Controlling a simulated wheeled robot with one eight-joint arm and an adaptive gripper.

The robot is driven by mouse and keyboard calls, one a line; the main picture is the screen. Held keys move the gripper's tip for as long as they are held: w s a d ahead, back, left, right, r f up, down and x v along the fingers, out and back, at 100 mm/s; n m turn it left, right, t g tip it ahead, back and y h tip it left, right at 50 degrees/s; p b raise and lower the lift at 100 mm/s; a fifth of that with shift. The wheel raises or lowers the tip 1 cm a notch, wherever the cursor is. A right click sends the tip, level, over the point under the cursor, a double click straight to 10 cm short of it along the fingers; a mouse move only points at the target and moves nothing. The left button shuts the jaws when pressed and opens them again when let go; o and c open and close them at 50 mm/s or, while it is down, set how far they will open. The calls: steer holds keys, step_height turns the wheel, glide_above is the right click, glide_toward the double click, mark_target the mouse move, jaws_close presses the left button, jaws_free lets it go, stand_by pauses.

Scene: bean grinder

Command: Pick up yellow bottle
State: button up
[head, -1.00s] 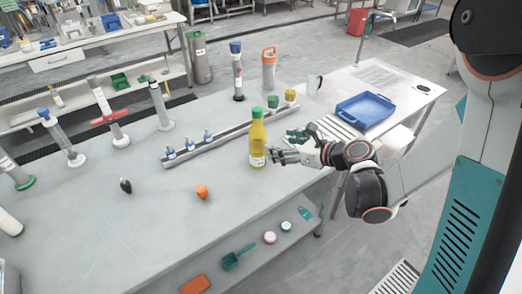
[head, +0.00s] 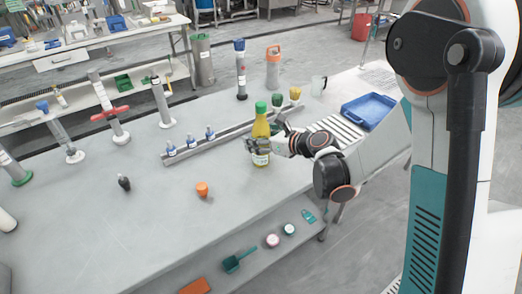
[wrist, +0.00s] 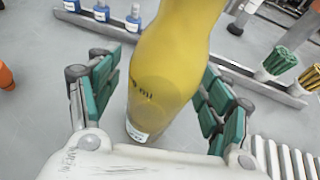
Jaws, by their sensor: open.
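The yellow bottle (head: 261,132) with a green cap stands upright on the grey table near its right part. My gripper (head: 258,146) is at the bottle in the head view, coming from the right at about its mid height. In the wrist view the bottle (wrist: 170,65) fills the middle, between the two green-padded fingers (wrist: 160,105). The fingers are spread on either side, with a gap showing left and right of the bottle. The bottle's cap is out of the wrist view.
A blue tray (head: 369,110) and a roller strip (head: 338,128) lie to the right. An orange object (head: 202,189) and a dark one (head: 124,183) stand on the left, with clear table around them.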

steer(key=c, duration=1.4)
steer(key=shift+o, duration=0.2)
steer(key=shift+r, duration=0.1)
